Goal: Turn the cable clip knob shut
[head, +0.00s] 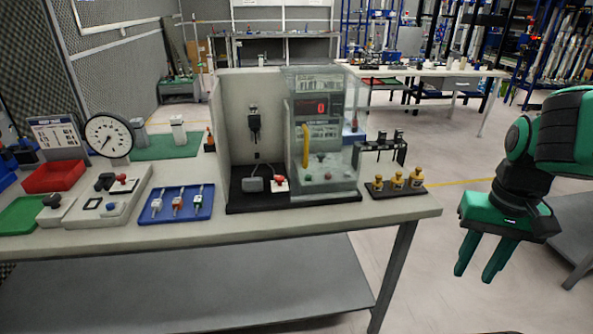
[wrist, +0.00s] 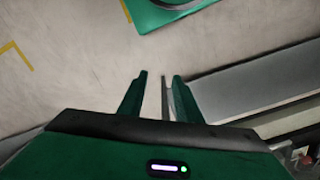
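I cannot tell for sure which part is the cable clip knob. Candidates on the table are a black fitting (head: 254,122) on the upright grey back panel and a red knob (head: 279,180) on a small white block at that panel's foot. Beside the red knob is a grey block (head: 252,185) with a dark loop. My gripper (head: 475,273) hangs off the table's right end, over the floor, fingers pointing down and apart. In the wrist view my gripper (wrist: 159,77) is open, with nothing held between its fingers.
The white table (head: 330,221) also holds a clear-walled case (head: 322,172), a stand with yellow pieces (head: 398,188), a blue tray (head: 177,204), a red tray (head: 54,177) and a dial gauge (head: 108,137). A grey bench stands at the right edge. Floor between is clear.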

